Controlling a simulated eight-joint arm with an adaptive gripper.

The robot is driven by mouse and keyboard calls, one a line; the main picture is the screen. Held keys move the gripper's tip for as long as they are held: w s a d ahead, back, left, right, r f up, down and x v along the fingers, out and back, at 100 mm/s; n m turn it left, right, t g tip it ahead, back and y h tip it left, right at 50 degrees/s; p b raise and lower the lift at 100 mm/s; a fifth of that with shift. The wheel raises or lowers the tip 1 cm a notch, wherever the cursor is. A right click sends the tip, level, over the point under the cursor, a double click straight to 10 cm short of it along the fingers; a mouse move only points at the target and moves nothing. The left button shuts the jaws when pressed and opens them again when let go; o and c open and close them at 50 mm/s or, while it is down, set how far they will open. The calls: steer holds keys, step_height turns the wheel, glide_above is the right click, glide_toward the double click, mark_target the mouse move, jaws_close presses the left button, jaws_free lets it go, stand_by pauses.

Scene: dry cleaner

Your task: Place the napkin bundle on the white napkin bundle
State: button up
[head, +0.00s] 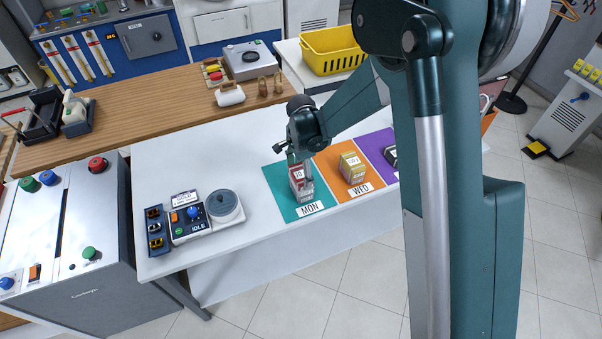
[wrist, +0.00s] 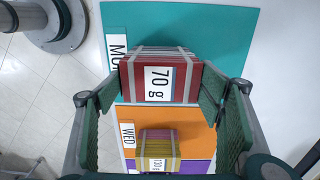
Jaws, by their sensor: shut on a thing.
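A red napkin bundle marked 70 g (wrist: 160,82) with pale bands sits between my gripper's fingers (wrist: 165,98). Both fingers press its sides. In the head view the red bundle (head: 297,173) is upright over the teal MON mat (head: 283,206), below my gripper (head: 301,160). A greyish, striped part shows directly behind the red face in the wrist view. I cannot tell whether it is the red bundle's side or a white bundle underneath. No separate white bundle shows clearly. Any contact below the red bundle is hidden.
A yellow bundle (head: 353,171) stands on the orange WED mat (head: 342,192). A dark item (head: 391,156) lies on the purple mat (head: 377,146), partly hidden by my arm. A scale with a round grey top (head: 224,206) stands left; white table (head: 160,150) is clear between.

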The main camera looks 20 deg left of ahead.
mark_target(301, 173)
steer(key=shift+f, duration=0.15)
steer(key=o, duration=0.5)
steer(key=shift+c, duration=0.2)
steer(key=o, duration=0.4)
steer(key=shift+r, duration=6.15)
